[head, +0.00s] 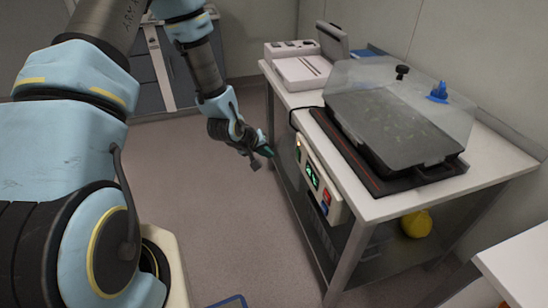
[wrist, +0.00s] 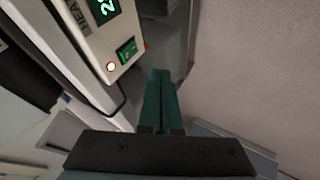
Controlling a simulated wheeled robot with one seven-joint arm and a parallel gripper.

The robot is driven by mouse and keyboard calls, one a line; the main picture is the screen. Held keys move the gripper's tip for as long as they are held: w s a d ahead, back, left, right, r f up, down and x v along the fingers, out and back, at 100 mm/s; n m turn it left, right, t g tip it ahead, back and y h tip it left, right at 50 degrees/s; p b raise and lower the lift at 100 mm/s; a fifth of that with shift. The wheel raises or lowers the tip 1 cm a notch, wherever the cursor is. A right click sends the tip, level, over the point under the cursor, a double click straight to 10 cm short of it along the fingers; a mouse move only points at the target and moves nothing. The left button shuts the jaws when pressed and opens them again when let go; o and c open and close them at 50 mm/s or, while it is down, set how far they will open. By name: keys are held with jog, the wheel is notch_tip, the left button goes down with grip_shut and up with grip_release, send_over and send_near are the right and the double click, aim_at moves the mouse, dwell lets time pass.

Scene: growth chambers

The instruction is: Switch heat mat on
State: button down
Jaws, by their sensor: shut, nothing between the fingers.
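The heat mat (head: 347,147) is a flat black mat with an orange-red line, lying on the bench under a dark tray. Its controller (head: 338,208) is a pale box on the bench's front edge, with green displays and red and blue parts. I cannot tell the switch's position. My gripper (head: 266,151) is shut and empty, left of the controller and apart from it; its green fingers (wrist: 161,75) are together.
The tray (head: 385,120) has a clear cover with a black knob. A pale device (head: 300,72) stands at the bench's far end. A yellow object (head: 416,223) sits on the lower shelf. A black cable loops beside the controller.

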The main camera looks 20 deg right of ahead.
jog(key=shift+v, duration=0.95)
jog(key=shift+f, duration=0.1)
